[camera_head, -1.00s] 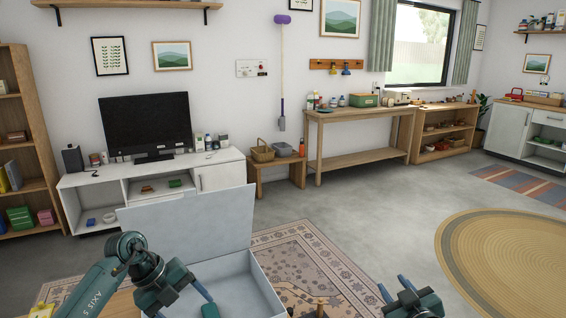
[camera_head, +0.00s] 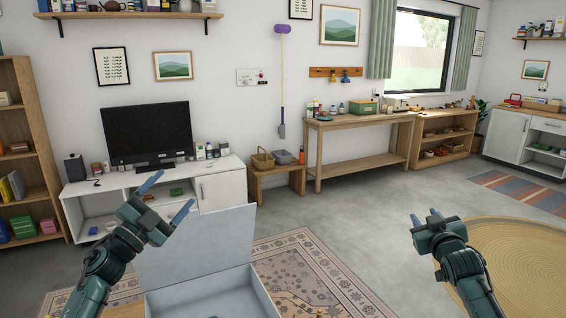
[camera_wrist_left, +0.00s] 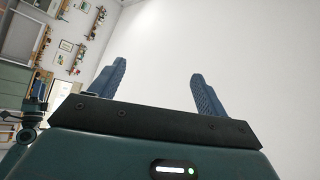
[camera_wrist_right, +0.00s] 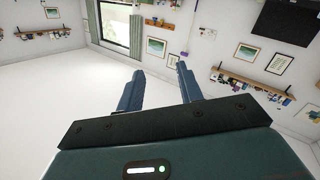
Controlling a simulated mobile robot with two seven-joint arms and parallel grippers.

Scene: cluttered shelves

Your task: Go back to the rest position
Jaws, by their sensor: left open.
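My left gripper (camera_head: 168,196) is raised at the left of the head view, in front of the white cabinet and the open box's lid. Its blue fingers are spread wide with nothing between them, as the left wrist view (camera_wrist_left: 158,72) also shows. My right gripper (camera_head: 426,216) is raised at the right, over the floor by the round rug. Its fingers are partly apart, and the gap between them is empty in the right wrist view (camera_wrist_right: 158,72).
A white box (camera_head: 262,296) with its lid (camera_head: 215,243) standing open is at the bottom centre, close to my left arm. A patterned rug (camera_head: 318,275) lies beside it. A round rug (camera_head: 525,250) is at the right. Grey floor (camera_head: 350,215) between is clear.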

